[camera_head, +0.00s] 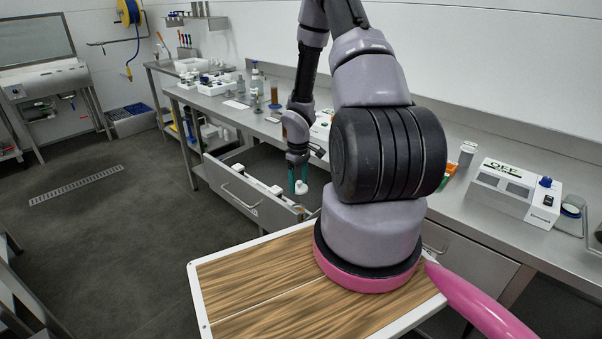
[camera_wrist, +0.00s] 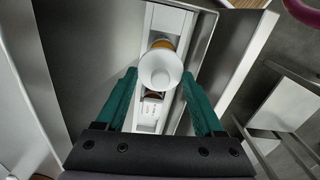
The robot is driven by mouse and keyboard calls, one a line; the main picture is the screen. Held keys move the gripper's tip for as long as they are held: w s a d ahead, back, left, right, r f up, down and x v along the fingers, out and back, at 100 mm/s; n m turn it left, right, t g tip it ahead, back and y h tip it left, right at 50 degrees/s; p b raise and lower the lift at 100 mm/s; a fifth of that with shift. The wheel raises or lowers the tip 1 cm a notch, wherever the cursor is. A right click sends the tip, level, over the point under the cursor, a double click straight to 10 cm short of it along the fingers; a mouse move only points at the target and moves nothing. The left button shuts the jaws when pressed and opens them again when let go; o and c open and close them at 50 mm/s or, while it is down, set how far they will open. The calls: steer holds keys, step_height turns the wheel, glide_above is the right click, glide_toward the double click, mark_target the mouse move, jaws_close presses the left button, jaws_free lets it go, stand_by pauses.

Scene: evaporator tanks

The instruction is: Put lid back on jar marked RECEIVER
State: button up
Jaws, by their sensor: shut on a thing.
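My gripper (camera_head: 298,186), with green fingers, points down over an open drawer (camera_head: 243,196) under the bench. It is shut on a white round lid (camera_wrist: 161,70), which shows between the fingertips in the wrist view. The lid also shows below the fingers in the head view (camera_head: 302,188). Amber parts (camera_wrist: 164,44) show just beyond the lid; I cannot tell whether they belong to a jar under it or to separate jars in the drawer. A pale label (camera_wrist: 152,110) lies below, too small to read. No RECEIVER mark is readable.
White-topped items (camera_head: 238,168) stand in the drawer's front row. The drawer walls rise close on both sides of my gripper. The bench (camera_head: 215,100) holds bottles and racks, with a white device (camera_head: 514,190) at right. A wood-topped surface (camera_head: 260,290) is clear in front.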

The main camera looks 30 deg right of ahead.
steer(key=shift+a+f, duration=0.2)
steer(key=shift+a, duration=0.05)
steer(key=shift+a+f, duration=0.1)
steer(key=shift+f, duration=3)
steer(key=shift+f, duration=0.15)
steer(key=o, duration=1.3)
steer(key=shift+r, duration=3.5)
